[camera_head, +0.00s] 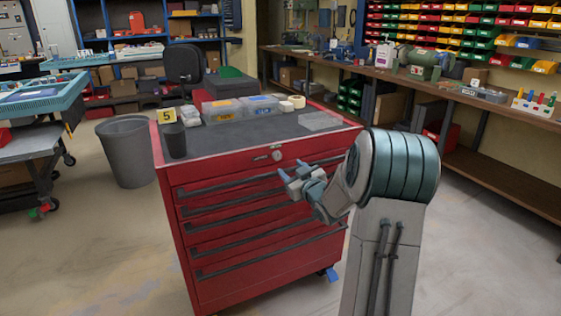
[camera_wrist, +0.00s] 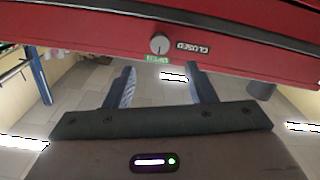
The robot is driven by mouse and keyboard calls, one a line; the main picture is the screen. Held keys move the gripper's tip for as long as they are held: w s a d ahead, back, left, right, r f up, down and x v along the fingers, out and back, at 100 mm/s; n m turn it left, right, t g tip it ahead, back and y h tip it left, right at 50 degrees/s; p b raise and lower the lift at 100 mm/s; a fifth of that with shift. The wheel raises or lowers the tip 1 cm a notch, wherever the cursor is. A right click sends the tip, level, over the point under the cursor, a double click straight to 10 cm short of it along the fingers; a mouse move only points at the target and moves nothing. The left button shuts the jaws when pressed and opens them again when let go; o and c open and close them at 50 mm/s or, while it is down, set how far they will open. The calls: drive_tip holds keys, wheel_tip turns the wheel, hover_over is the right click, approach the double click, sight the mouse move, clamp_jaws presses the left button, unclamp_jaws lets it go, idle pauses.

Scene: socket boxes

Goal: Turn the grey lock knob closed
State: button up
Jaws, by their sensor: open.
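The grey lock knob (camera_head: 278,156) is on the top front panel of the red tool cabinet (camera_head: 230,270). In the wrist view the round knob (camera_wrist: 159,43) shows face-on, with an upside-down CLOSED label (camera_wrist: 192,48) to its right and a small green label (camera_wrist: 157,59) just below it. A thin mark on the knob seems to point toward the green label. My gripper (camera_head: 297,178) is in front of the cabinet, just below and right of the knob. In the wrist view my gripper (camera_wrist: 161,80) has its fingers spread apart, with nothing between them and the knob beyond their tips.
The cabinet's drawers with dark handles (camera_head: 240,181) are shut. On its top stand a dark cup (camera_head: 174,141), clear bins (camera_head: 222,110) and a yellow number 5 sign (camera_head: 167,115). A grey trash bin (camera_head: 127,152) stands left. The floor right of the cabinet is open.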

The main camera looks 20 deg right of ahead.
sight(278, 156)
drive_tip(key=w, duration=0.8)
drive_tip(key=shift+w+a, duration=0.15)
drive_tip(key=c, duration=1)
